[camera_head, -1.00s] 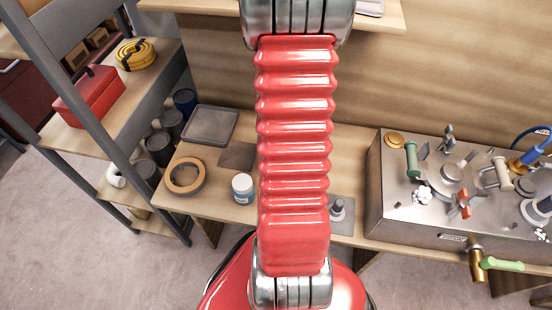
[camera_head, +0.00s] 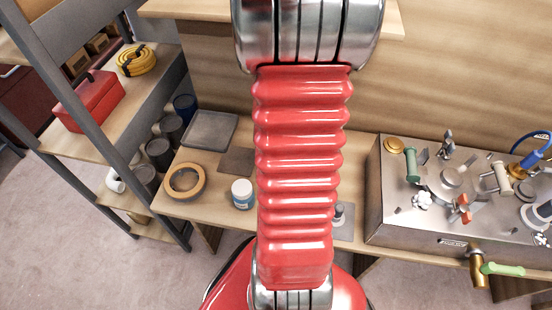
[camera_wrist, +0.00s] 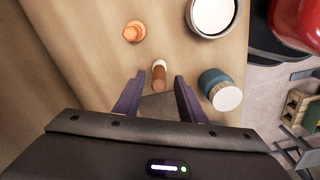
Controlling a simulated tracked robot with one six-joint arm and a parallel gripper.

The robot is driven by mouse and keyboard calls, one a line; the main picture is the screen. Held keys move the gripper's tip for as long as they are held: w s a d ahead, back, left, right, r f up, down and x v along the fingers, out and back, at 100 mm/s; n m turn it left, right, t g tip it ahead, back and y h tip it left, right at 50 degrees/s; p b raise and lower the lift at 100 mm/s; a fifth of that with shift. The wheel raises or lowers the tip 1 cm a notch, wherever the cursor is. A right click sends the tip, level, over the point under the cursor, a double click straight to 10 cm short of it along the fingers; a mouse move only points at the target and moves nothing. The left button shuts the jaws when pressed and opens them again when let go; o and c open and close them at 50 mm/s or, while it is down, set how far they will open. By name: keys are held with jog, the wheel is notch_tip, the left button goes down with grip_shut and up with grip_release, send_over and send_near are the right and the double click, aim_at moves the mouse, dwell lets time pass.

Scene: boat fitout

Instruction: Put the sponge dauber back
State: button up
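In the wrist view, a small brown-orange piece with a pale end (camera_wrist: 158,75), which looks like the sponge dauber, shows on the wooden bench. My gripper (camera_wrist: 159,78) is open, with its two dark fingers on either side of this piece and visible gaps between. I cannot tell how far the fingertips are above the bench. An orange knob-like piece (camera_wrist: 133,31) stands farther up in the wrist view. A round container with a white inside and dark rim (camera_wrist: 213,15) is to its right. In the head view my arm hides the gripper and dauber.
A jar with a pale lid (camera_wrist: 220,90) stands close to the right finger; it also shows in the head view (camera_head: 242,194). A tape roll (camera_head: 184,182) and grey tray (camera_head: 209,130) lie to the left. A metal box with valves (camera_head: 440,225) stands at right.

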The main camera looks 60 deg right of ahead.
notch_tip(320, 180, up, 6)
jog(key=shift+s+f, duration=0.1)
jog(key=shift+f, duration=0.05)
dwell(0.9)
jog(key=w+a+r+t, duration=0.1)
jog(key=w+a+r, duration=0.1)
jog(key=a+r, duration=0.45)
jog(key=w+a+r+t+h, duration=0.1)
jog(key=w+a+r, duration=0.2)
jog(key=a, duration=0.6)
jog(key=w+a+r+t, duration=0.2)
jog(key=a+r, duration=0.3)
jog(key=a, duration=0.2)
jog(key=s+a+r+t+y, duration=0.1)
jog(key=s+a+r, duration=0.2)
jog(key=a, duration=0.5)
jog(key=shift+a, duration=0.3)
jog(key=shift+c, duration=0.7)
